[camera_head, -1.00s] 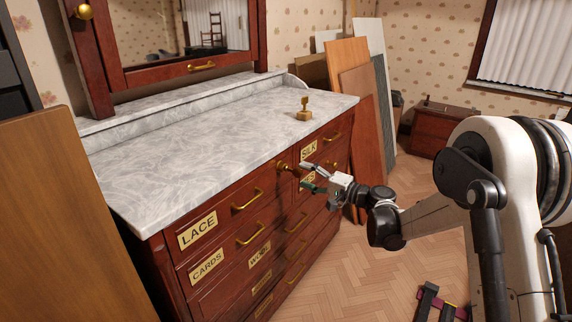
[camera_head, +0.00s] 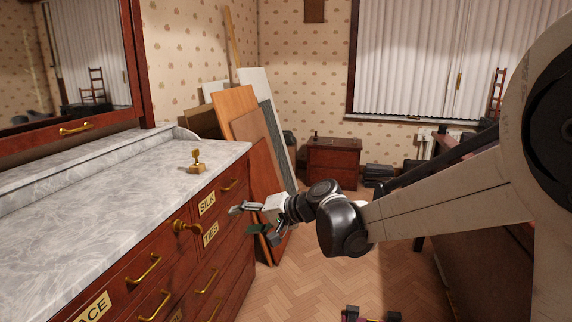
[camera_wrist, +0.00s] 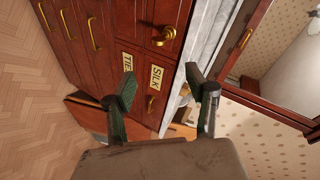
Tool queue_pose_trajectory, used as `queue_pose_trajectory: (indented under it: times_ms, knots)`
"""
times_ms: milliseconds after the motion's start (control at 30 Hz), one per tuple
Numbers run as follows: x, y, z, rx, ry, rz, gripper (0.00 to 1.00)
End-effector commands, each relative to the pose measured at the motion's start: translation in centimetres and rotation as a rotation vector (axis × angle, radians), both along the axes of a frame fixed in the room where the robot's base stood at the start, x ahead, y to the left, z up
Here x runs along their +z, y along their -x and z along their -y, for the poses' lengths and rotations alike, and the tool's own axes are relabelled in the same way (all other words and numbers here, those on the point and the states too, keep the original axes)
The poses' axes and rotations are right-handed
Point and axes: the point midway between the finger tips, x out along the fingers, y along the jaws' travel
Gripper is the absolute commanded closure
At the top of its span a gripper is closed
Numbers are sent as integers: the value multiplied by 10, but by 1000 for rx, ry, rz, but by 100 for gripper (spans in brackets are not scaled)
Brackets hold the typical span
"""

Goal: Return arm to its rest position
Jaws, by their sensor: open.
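My gripper (camera_head: 246,221) is open and empty. In the head view it hangs in front of the dresser's right end, near the SILK (camera_head: 207,203) and TIES (camera_head: 211,233) labels. My arm reaches in from the right. In the wrist view my gripper (camera_wrist: 163,95) shows two dark green fingers spread apart, with the dresser front (camera_wrist: 118,30) beyond them. A brass knob (camera_head: 186,227) sticks out from the dresser beside the gripper, to its left. Whether the fingers touch the dresser front cannot be told.
A small gold object (camera_head: 196,163) stands on the marble top (camera_head: 100,190). Boards (camera_head: 240,125) lean against the wall past the dresser. A small red-brown cabinet (camera_head: 333,160) stands at the back. Parquet floor (camera_head: 310,285) is open below the arm.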

Motion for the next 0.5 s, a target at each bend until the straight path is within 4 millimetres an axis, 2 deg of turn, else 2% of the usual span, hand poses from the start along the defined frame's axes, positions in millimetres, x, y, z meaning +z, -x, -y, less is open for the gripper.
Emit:
queue_pose_trajectory:
  times_ms: [233,500]
  knots:
    - [15,52,59,-54,184,29,49]
    - [18,113,124,-112,387,56,49]
